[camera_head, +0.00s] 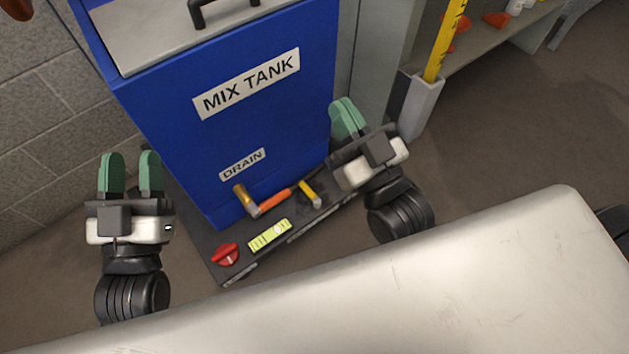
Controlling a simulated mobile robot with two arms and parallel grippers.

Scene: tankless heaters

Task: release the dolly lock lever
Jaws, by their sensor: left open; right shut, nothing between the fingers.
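A dark dolly (212,262) lies under the blue mix tank (215,160). A red lever-like part (225,254) sits at the dolly's front left corner, beside a yellow-green label (269,235); it looks like the lock lever, but its exact setting is too small to tell. My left gripper (131,163) is open and empty, to the left of the tank and the red part, touching neither. My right gripper (346,112) is shut and empty, at the tank's right edge; it hides part of the tank's lower right side and the dolly's right end.
A brass drain valve with an orange handle (275,199) sticks out low on the tank, beside a yellow-handled part (310,192). A pale surface (430,280) fills the foreground. A yellow level (446,40) stands in a grey holder at the right. Floor is open at the right.

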